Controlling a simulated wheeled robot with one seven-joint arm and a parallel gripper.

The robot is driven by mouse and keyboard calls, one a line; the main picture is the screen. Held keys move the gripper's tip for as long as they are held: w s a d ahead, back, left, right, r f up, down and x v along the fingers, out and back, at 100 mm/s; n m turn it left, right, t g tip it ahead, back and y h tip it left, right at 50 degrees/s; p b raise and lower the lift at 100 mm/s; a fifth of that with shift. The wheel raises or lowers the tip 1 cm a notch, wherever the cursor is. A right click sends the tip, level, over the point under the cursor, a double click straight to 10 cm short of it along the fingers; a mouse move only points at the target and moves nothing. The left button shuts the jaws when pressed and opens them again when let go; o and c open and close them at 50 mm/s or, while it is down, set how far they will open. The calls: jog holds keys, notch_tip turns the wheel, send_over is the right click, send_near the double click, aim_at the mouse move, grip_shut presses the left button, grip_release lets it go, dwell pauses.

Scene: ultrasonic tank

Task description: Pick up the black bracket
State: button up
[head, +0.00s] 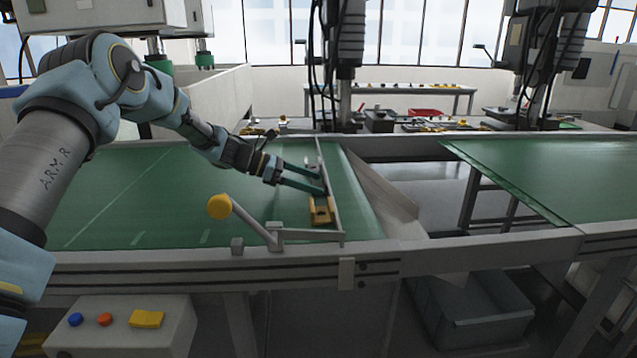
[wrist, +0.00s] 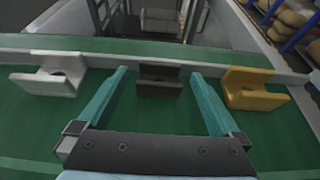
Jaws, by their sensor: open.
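The black bracket (wrist: 160,82) lies on the green conveyor belt (wrist: 190,142), against the grey stop bar (wrist: 218,66). In the wrist view it sits between and just ahead of the fingertips of my open gripper (wrist: 160,78). Nothing is held. In the head view my gripper (head: 326,182) reaches over the belt to the bar, and the black bracket is hard to make out there. A yellow bracket (wrist: 252,90) lies to the right of the fingers in the wrist view, and a white bracket (wrist: 50,76) to the left. The yellow bracket also shows in the head view (head: 320,211).
A lever with a yellow knob (head: 219,206) stands at the belt's near edge. Past the bar are a sloping chute (head: 385,190) and a gap before a second green belt (head: 560,175). A grey bin (head: 475,312) stands below. The belt left of my gripper is clear.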

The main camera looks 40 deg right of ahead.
jog(key=shift+s+d+f, duration=0.1)
jog(key=shift+d+f, duration=0.05)
grip_shut()
dwell(0.8)
